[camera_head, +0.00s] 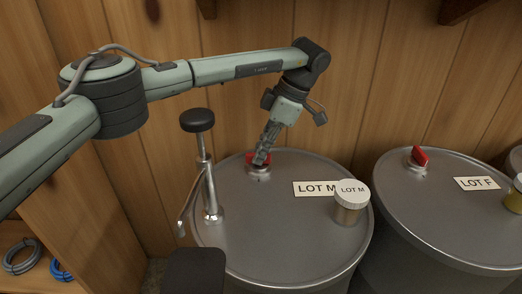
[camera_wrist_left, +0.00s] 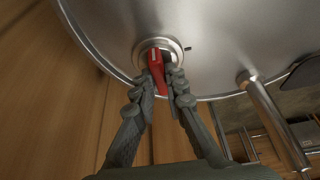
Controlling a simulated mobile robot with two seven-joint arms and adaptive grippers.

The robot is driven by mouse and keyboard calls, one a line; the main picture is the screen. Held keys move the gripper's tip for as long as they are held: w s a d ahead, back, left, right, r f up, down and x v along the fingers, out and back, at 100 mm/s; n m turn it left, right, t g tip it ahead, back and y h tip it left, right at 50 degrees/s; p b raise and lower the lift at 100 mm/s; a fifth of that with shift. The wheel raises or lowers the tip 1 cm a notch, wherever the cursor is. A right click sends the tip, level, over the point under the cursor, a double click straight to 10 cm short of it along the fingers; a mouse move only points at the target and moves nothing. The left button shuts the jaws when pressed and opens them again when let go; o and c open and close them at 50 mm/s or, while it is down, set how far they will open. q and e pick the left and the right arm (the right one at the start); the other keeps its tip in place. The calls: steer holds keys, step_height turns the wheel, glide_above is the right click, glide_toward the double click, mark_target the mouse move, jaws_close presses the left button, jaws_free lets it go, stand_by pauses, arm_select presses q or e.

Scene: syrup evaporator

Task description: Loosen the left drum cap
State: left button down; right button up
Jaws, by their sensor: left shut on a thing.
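The left drum (camera_head: 275,240), a steel drum labelled LOT M, stands in the middle of the head view. Its red cap (camera_head: 251,158) sits at the back of the lid, mostly hidden behind my left gripper (camera_head: 262,160). In the left wrist view the cap's red handle (camera_wrist_left: 155,66) rises from a round metal collar (camera_wrist_left: 172,44) near the drum's rim. There my left gripper (camera_wrist_left: 164,80) has its two fingers on either side of the handle, shut on it. My right gripper is not in view.
A hand pump (camera_head: 205,170) with a black knob stands on the left of the lid. A jar (camera_head: 350,203) marked LOT M stands at its right. A second drum (camera_head: 440,220), labelled LOT F, with its own red cap (camera_head: 419,156), stands to the right. A wooden wall is close behind.

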arm_select(q)
steer(key=c, duration=1.6)
jaws_free()
steer(key=shift+o, duration=0.2)
steer(key=shift+r, duration=0.1)
steer(key=v, duration=1.1)
steer(key=shift+d+r, duration=0.15)
steer(key=shift+r, duration=0.25)
